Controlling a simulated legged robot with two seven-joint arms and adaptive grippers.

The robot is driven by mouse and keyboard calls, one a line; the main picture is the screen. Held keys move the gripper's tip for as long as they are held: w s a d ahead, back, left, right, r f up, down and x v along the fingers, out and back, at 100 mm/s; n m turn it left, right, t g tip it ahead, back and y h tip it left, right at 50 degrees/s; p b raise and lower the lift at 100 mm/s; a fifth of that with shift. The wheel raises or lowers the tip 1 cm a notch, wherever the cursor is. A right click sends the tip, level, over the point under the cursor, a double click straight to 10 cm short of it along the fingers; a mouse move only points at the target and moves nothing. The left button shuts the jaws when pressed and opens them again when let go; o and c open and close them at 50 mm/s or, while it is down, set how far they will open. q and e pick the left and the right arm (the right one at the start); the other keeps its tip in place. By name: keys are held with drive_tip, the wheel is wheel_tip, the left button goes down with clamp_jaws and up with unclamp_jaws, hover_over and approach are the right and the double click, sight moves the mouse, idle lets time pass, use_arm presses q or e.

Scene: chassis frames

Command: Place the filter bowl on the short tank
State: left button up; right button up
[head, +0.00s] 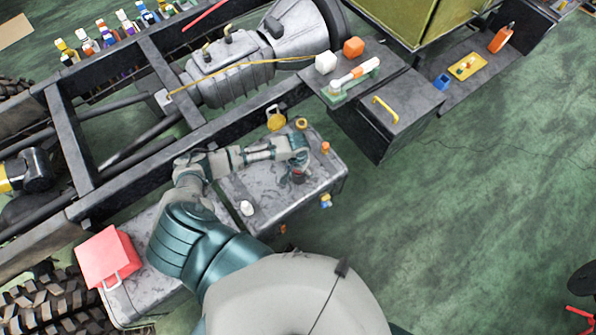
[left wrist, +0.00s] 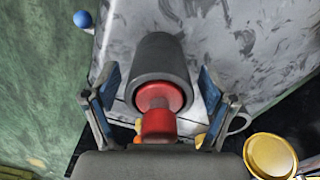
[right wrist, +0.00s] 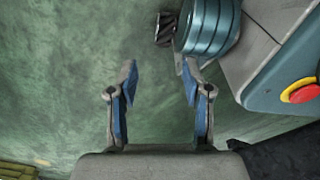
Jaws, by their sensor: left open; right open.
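A dark grey cylinder with a red end (left wrist: 160,65), which I take to be the filter bowl, shows in the left wrist view. My left gripper (left wrist: 159,80) is open, with one finger on each side of it. In the head view the left gripper (head: 298,163) is over the right part of a grey tank top (head: 240,185), which I take to be the short tank. The cylinder (head: 300,176) is small and partly hidden there. I cannot tell whether the fingers touch it. My right gripper (right wrist: 158,72) is open and empty above the green floor.
A yellow round cap (head: 276,120), an orange piece (head: 326,148) and a white piece (head: 247,208) are around the tank. A red case (head: 108,257) sits on another grey box at left. The chassis rail (head: 150,175) runs behind.

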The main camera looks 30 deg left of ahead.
use_arm(q)
wheel_tip(320, 180, up, 12)
drive_tip(key=shift+r+p, duration=0.1)
drive_tip(key=shift+p, duration=0.95)
use_arm(e)
drive_tip(key=s, duration=0.2)
drive_tip(key=s+f, duration=0.1)
drive_tip(key=s+d, duration=0.1)
drive_tip(key=s, duration=0.1)
drive_tip(key=shift+s+f, duration=0.2)
drive_tip(key=shift+s, duration=0.1)
use_arm(q)
drive_tip(key=shift+s, duration=0.1)
